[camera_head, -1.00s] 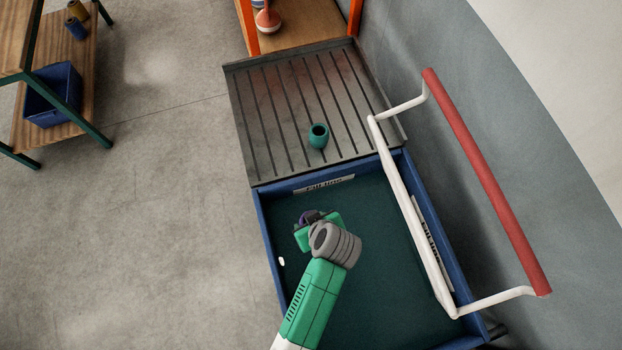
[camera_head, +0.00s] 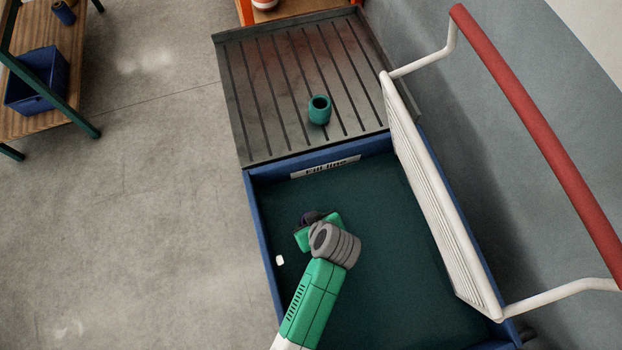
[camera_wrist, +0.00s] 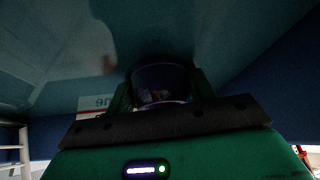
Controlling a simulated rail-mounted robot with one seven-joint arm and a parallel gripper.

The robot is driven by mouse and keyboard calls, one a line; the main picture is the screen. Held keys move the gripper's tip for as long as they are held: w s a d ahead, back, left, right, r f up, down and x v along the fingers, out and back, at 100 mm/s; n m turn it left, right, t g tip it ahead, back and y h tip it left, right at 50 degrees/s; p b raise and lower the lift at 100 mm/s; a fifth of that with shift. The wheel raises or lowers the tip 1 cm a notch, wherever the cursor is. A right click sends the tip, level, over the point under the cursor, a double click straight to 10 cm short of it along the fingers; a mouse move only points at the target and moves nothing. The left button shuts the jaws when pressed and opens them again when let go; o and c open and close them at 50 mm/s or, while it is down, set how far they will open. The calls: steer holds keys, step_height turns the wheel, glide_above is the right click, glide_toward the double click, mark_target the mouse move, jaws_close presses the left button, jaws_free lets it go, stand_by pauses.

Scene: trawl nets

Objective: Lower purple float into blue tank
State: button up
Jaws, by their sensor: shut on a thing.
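The blue tank (camera_head: 262,225) has blue walls, a dark teal inside and a "fill line" label (camera_head: 325,167) on its far wall. My gripper (camera_head: 310,228) is over the left part of the tank's inside, seen from above. It is shut on the purple float (camera_head: 307,217), of which only a small dark purple part shows in the head view. In the wrist view the float (camera_wrist: 160,84) is a dark purple round shape between the fingers, with blue wall and teal around it. I cannot tell how far the float is from the water or tank bottom.
A ribbed metal draining board (camera_head: 275,90) adjoins the tank's far side, with a teal cup-like float (camera_head: 319,110) on it. A white rack with a red bar (camera_head: 535,130) stands along the right side. A shelf with a blue bin (camera_head: 38,80) is at far left.

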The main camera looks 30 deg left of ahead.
steer(key=shift+f, duration=0.1)
steer(key=o, duration=1.5)
steer(key=shift+r+p, duration=7.85)
steer(key=shift+r, duration=0.1)
